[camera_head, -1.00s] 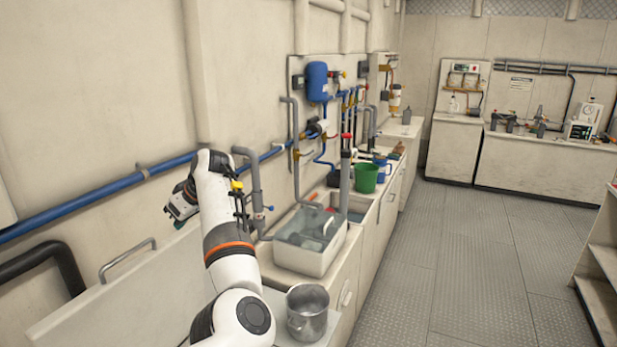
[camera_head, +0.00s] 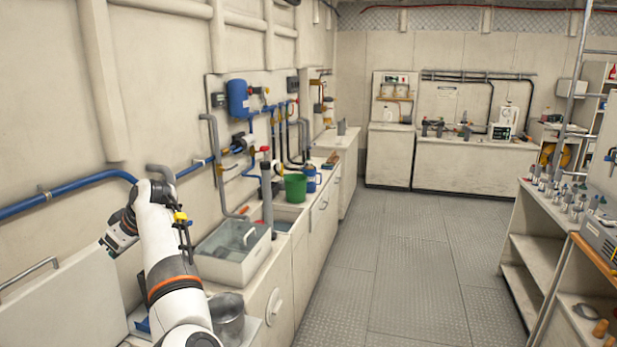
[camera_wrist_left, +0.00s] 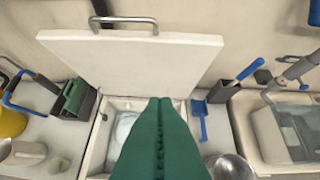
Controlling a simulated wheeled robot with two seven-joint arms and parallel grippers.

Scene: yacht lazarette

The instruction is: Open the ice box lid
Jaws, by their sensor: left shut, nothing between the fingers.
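The ice box lid (camera_wrist_left: 130,60) is a white panel with a grey metal bar handle (camera_wrist_left: 123,20) along its top edge. It stands raised against the wall behind the ice box (camera_wrist_left: 102,140), whose opening shows below it. In the head view the lid (camera_head: 65,300) and its handle (camera_head: 30,274) are at the lower left. My left gripper (camera_head: 112,246) is above the lid's right part in that picture. In the left wrist view its green fingers (camera_wrist_left: 160,102) are shut and empty, in front of the lid and opening, hiding part of both. My right gripper is out of view.
A metal pot (camera_head: 228,318) and a sink (camera_head: 235,262) are right of the ice box. A blue scoop (camera_wrist_left: 200,118) lies beside the opening. A green brush (camera_wrist_left: 72,98) is left of it. The floor aisle (camera_head: 385,270) is clear; shelves (camera_head: 535,260) stand right.

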